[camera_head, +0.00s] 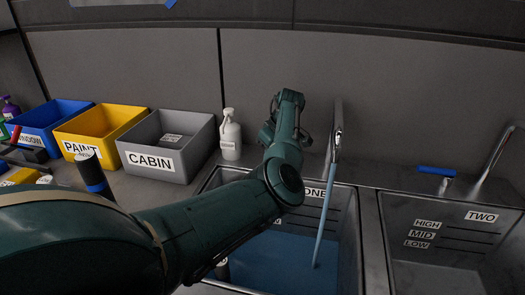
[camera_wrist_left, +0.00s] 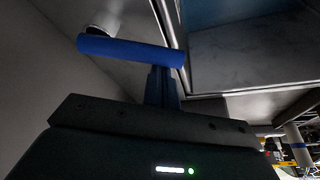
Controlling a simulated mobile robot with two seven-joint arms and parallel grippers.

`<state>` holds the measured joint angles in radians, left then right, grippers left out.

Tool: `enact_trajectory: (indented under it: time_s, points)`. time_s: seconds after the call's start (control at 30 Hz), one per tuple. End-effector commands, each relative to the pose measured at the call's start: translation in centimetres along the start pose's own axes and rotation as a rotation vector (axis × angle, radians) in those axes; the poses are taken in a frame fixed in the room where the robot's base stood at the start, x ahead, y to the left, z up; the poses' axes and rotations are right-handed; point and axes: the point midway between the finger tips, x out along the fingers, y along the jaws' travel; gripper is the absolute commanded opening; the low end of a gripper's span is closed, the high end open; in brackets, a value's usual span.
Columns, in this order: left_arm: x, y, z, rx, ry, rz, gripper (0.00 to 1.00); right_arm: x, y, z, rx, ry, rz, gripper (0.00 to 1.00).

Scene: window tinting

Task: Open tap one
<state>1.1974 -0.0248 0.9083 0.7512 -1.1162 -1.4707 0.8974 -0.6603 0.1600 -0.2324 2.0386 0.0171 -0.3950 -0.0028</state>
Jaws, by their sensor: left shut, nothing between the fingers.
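Tap one's spout (camera_head: 337,145) rises at the back of the sink labelled ONE (camera_head: 348,230). A pale blue stream of water (camera_head: 322,222) runs from it into blue water (camera_head: 280,262) in that sink. In the left wrist view, a blue bar handle (camera_wrist_left: 130,50) lies just beyond my left gripper (camera_wrist_left: 162,86). The gripper is shut and empty, its tips at or very near the bar; I cannot tell whether they touch. In the head view my left arm reaches over sink one to the back and hides the handle and fingertips. My right gripper is not in view.
Sink two (camera_head: 460,235) has its own blue lever (camera_head: 436,171) and spout (camera_head: 495,155). A white bottle (camera_head: 230,135) stands behind my arm. Grey CABIN (camera_head: 197,160), yellow PAINT (camera_head: 125,120) and blue WINDOW bins (camera_head: 60,112) line the counter's left. The wall is close behind.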

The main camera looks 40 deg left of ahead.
Motion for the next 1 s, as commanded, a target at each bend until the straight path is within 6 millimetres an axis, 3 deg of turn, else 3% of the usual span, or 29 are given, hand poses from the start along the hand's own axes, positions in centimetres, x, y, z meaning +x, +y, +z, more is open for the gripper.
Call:
enact_trajectory:
  time_s: [0.37, 0.8, 1.0]
  points:
    - [-0.9, 0.1, 0.0, 0.000, 0.001, 0.003, 0.00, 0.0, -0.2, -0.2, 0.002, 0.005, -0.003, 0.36]
    - [-9.9, 0.1, 0.0, 0.000, 0.001, 0.003, 0.00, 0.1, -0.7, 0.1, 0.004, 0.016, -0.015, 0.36]
    - [-12.5, 0.0, 0.0, 0.000, 0.001, 0.002, 0.00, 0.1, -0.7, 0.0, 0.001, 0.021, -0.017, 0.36]
